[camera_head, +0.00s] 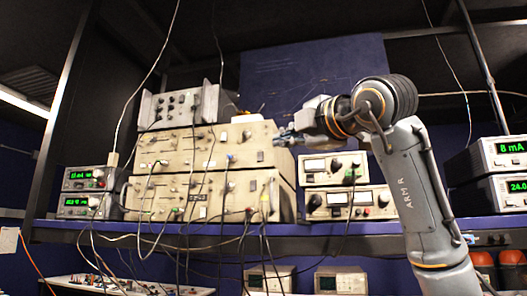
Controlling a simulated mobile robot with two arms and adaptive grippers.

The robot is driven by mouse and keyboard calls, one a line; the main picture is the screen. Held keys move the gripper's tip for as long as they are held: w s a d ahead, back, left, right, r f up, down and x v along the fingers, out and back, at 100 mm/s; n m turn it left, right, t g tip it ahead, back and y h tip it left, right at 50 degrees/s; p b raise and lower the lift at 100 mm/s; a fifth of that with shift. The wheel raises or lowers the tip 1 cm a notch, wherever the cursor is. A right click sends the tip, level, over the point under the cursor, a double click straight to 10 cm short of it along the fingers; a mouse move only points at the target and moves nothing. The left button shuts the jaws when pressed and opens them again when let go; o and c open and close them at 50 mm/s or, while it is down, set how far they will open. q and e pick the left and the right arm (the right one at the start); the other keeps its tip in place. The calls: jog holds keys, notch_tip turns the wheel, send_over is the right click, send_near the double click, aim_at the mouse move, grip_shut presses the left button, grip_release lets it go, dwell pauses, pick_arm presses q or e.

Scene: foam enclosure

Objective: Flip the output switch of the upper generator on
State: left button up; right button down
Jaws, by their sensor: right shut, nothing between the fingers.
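Two wide beige generators stand stacked on the blue shelf. The upper generator (180,146) has several knobs, sockets and small switches on its front. A small dark element (260,156) sits near the right end of that front; I cannot tell if it is the output switch or how it is set. The lower generator (225,190) is directly beneath, with cables plugged in. My right gripper (283,138) is shut and empty, its tips pointing left at the upper generator's right end. I cannot tell if it touches. My left gripper is out of view.
Loose cables hang in front of the generators. A grey knobbed unit (172,105) is on top. Two smaller meters (320,167) stand close on the right, partly behind my arm. Green-display supplies stand at left (85,179) and far right (505,152). The blue shelf edge (330,229) runs below.

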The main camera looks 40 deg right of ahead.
jog(key=p, duration=0.5)
send_near(260, 157)
jog(key=w+a+r, duration=0.1)
jog(key=w+a, duration=0.2)
jog(key=w, duration=0.1)
jog(key=shift+w+d+r+p, duration=0.2)
jog(key=shift+w+d+p, duration=0.2)
jog(key=shift+w+p, duration=0.1)
jog(key=shift+w+d+r+p, duration=0.15)
jog(key=shift+w+d+p, duration=0.2)
jog(key=shift+w+p, duration=0.15)
jog(key=shift+w+d+f, duration=0.15)
jog(key=shift+w+d, duration=0.15)
jog(key=shift+d, duration=0.35)
jog(key=shift+a, duration=0.1)
jog(key=shift+p, duration=0.3)
